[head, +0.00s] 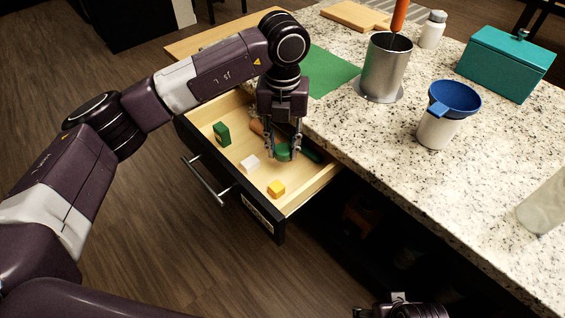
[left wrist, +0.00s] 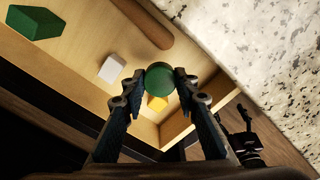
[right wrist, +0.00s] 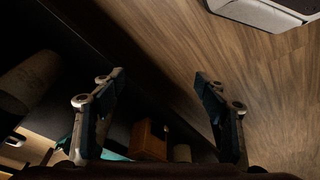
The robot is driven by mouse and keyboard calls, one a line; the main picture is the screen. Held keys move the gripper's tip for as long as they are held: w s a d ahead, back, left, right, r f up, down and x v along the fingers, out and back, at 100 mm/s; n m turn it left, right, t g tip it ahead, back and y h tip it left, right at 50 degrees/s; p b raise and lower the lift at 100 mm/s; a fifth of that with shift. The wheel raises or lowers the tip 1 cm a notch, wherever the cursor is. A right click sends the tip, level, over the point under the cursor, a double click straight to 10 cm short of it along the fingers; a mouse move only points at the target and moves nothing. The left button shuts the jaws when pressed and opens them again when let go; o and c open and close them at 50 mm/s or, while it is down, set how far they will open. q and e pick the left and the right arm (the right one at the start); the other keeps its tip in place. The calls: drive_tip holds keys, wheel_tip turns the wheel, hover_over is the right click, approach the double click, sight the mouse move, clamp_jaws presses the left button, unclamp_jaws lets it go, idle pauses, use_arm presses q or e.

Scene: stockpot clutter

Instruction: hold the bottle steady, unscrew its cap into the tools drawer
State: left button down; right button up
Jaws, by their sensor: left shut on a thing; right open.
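My left gripper (head: 284,150) is shut on a round green cap (head: 283,153) and holds it over the open drawer (head: 310,192). In the left wrist view the cap (left wrist: 159,78) sits between both fingertips, apart from any bottle. A pale, translucent bottle-like cylinder (head: 545,204) stands on the counter at the right edge, partly cut off by the frame. My right gripper (head: 398,308) shows only in part at the bottom of the head view. In the right wrist view its fingers (right wrist: 160,90) are apart with nothing between them.
The drawer holds a green block (head: 222,133), a white block (head: 250,164), a yellow block (head: 276,188) and a brown wooden handle (left wrist: 147,22). On the counter (head: 350,135) stand a metal pot (head: 386,68), a blue-topped white container (head: 437,130), a teal box (head: 505,62) and a white bottle (head: 433,31).

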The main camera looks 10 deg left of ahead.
sight(283, 170)
use_arm(q)
wheel_tip(283, 170, down, 6)
drive_tip(key=shift+r+b, duration=0.2)
drive_tip(key=shift+b, duration=0.1)
use_arm(e)
drive_tip(key=v, duration=0.2)
drive_tip(key=shift+w+r, duration=0.2)
drive_tip(key=shift+r, duration=0.2)
use_arm(q)
drive_tip(key=shift+f, duration=0.1)
use_arm(e)
drive_tip(key=shift+r, duration=0.1)
use_arm(q)
drive_tip(key=c, duration=1.5)
unclamp_jaws()
use_arm(e)
drive_tip(key=shift+r, duration=0.25)
